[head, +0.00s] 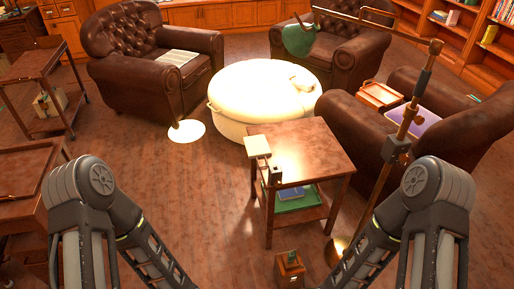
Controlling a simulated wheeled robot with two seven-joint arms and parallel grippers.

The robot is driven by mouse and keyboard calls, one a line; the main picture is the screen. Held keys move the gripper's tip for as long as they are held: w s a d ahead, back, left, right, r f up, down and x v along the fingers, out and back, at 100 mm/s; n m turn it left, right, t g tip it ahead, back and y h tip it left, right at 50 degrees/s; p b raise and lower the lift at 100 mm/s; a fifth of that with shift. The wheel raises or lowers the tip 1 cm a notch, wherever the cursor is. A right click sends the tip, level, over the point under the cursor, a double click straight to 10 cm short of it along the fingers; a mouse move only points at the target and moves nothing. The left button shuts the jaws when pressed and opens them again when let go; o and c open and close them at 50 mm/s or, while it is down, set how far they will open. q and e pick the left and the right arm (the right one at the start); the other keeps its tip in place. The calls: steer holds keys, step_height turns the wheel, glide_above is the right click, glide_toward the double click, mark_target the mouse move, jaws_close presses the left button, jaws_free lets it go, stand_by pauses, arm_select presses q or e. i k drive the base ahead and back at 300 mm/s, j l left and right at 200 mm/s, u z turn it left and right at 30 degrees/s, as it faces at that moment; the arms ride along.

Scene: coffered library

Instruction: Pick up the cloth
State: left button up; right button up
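I cannot tell for certain which thing is the cloth. A pale, flat, striped piece (177,57) that looks like folded fabric lies on the seat of the brown leather armchair (118,75) at the back left. A small pale crumpled shape (303,85) sits on the right part of the brightly lit round white ottoman (250,88); glare hides its detail. Both lie far beyond my arms. My two arms come in from the lower left and lower right and slant down past the bottom edge. Neither gripper shows in the picture.
A wooden side table (312,150) with a small lamp-like object (262,150) stands in front of the ottoman. A brass floor lamp (408,120) stands right of it, before another armchair (460,130). A wooden cart (42,85) is at left. Floor (165,165) left of centre is clear.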

mark_target(257, 146)
steer(key=i+l, duration=0.2)
steer(key=l, duration=0.15)
steer(key=i+l, duration=0.15)
steer(key=l, duration=0.25)
steer(key=i+l, duration=0.2)
steer(key=l, duration=0.15)
